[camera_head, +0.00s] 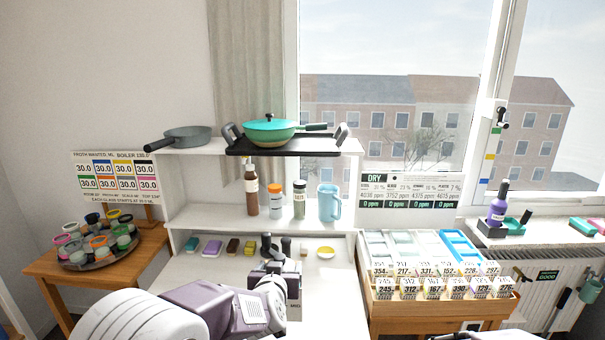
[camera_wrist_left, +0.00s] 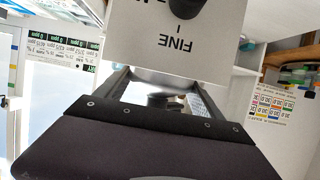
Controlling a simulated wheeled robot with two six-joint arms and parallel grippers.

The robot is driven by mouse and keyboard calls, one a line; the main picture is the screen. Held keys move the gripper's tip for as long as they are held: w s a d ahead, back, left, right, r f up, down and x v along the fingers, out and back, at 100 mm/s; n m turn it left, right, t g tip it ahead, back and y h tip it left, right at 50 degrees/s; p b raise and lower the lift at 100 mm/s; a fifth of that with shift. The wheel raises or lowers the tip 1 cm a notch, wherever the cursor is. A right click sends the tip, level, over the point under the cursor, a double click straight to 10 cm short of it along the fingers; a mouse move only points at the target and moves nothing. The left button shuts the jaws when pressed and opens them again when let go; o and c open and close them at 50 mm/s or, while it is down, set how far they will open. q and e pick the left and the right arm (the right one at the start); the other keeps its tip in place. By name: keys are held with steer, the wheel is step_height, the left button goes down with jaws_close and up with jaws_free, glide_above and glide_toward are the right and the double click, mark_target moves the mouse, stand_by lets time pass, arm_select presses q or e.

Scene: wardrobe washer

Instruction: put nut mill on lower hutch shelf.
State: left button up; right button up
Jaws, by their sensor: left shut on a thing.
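My left gripper (camera_head: 282,270) is shut on the nut mill, a pale block with dark knobs on top (camera_head: 294,287) that is partly hidden by the gripper. In the left wrist view the nut mill (camera_wrist_left: 215,40) is a white face marked FINE with a black knob, at the jaws (camera_wrist_left: 165,95). The white hutch stands behind it.
The hutch top holds a grey pan (camera_head: 187,137) and a teal pan (camera_head: 268,133) on a black tray. Sponges (camera_head: 212,247) and a yellow bowl (camera_head: 326,252) lie below the lower shelf. A wooden rack (camera_head: 430,312) stands right, a round tray of jars (camera_head: 77,262) left.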

arm_select(q)
step_height(320, 180, up, 3)
steer(key=shift+f+p, duration=0.1)
steer(key=shift+p, duration=0.25)
step_height(320, 180, down, 11)
steer(key=b, duration=1.1)
steer(key=w+a+f+b, duration=0.1)
steer(key=a+f+b, duration=0.1)
steer(key=a, duration=0.4)
steer(key=shift+w+f, duration=0.4)
steer(key=shift+f, duration=0.05)
arm_select(e)
step_height(320, 180, down, 10)
steer(key=shift+f, duration=0.15)
arm_select(q)
step_height(320, 180, up, 12)
steer(key=p, duration=1.2)
steer(key=shift+r, duration=0.15)
arm_select(e)
step_height(320, 180, up, 12)
steer(key=shift+r, duration=0.2)
